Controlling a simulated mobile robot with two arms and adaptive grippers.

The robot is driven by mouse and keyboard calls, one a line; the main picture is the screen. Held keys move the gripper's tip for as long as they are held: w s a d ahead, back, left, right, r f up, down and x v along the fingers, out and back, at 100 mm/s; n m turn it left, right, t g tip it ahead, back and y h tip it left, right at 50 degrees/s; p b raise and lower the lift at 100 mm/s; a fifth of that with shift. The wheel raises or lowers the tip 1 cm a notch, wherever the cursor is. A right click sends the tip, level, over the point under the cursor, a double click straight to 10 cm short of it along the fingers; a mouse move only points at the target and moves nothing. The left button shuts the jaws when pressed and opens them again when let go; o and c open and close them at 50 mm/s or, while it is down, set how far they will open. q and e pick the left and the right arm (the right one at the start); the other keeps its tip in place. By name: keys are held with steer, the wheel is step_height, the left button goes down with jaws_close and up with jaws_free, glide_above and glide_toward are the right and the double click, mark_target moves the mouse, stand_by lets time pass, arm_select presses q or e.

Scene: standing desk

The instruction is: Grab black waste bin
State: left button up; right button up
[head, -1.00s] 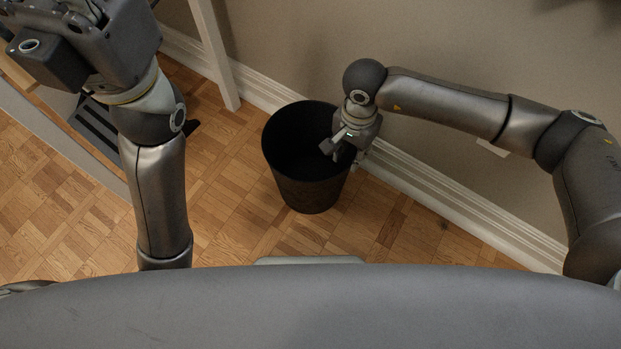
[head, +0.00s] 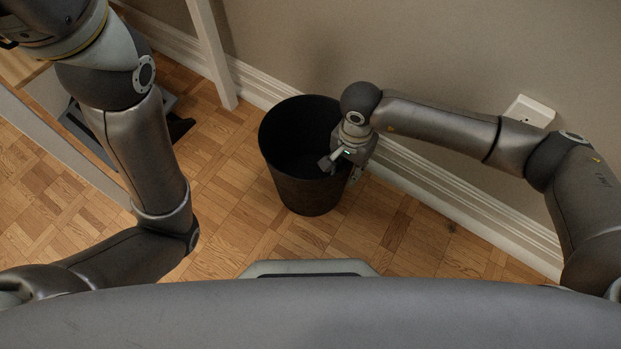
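The black waste bin (head: 305,192) stands on the wooden floor near the wall, in the middle of the head view. It looks upright, and its dark inside seems empty. My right gripper (head: 340,168) is at the bin's right rim, with one finger inside the opening and the other outside the wall. The bin's wall lies between the fingers; whether they press on it is too small to tell. My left arm comes in from the left, and its gripper is outside the picture at the top left.
A white desk leg (head: 212,55) stands behind and left of the bin. A white baseboard (head: 440,195) runs along the wall behind it. A wall outlet (head: 530,110) is at the right. A dark object (head: 175,125) lies on the floor at the left. Floor in front of the bin is clear.

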jaws_close()
stand_by(0.5)
